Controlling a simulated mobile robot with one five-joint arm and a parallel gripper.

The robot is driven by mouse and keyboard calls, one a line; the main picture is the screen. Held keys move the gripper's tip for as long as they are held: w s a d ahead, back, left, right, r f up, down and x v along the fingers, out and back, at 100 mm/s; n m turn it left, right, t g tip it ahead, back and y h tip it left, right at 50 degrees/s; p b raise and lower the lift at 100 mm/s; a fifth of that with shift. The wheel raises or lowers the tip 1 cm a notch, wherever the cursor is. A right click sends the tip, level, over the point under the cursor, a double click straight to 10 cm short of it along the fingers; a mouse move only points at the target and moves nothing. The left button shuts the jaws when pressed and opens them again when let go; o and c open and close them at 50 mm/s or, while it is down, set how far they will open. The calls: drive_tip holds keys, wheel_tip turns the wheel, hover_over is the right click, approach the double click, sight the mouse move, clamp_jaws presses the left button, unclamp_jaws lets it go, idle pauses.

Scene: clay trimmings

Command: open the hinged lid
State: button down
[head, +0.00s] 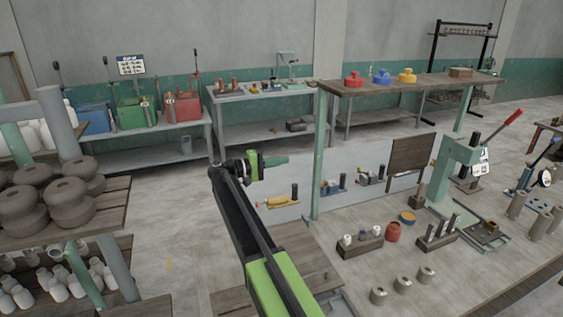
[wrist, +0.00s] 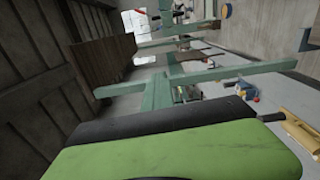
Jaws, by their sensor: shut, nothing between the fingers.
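A flat wooden plank top (head: 298,247) lies low in the head view, partly hidden behind my arm. A thin bar, perhaps a handle, shows near its right front edge. It looks like a closed lid, but I cannot make out a hinge. My gripper (head: 270,160) is shut and empty, raised in the air beyond and above the plank top. It points right in the head view.
A workbench (head: 480,285) at right holds a green press (head: 447,175), small pots and blocks. A grey panel (head: 345,175) with hung tools stands behind the plank top. Shelves of brown clay pieces (head: 55,195) stand at left. Open floor (head: 165,215) lies between.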

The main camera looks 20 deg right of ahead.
drive_tip(key=c, duration=2.1)
unclamp_jaws()
drive_tip(key=o, duration=0.6)
drive_tip(key=a, duration=1.7)
drive_tip(key=shift+a, duration=0.15)
drive_tip(key=shift+c, duration=0.3)
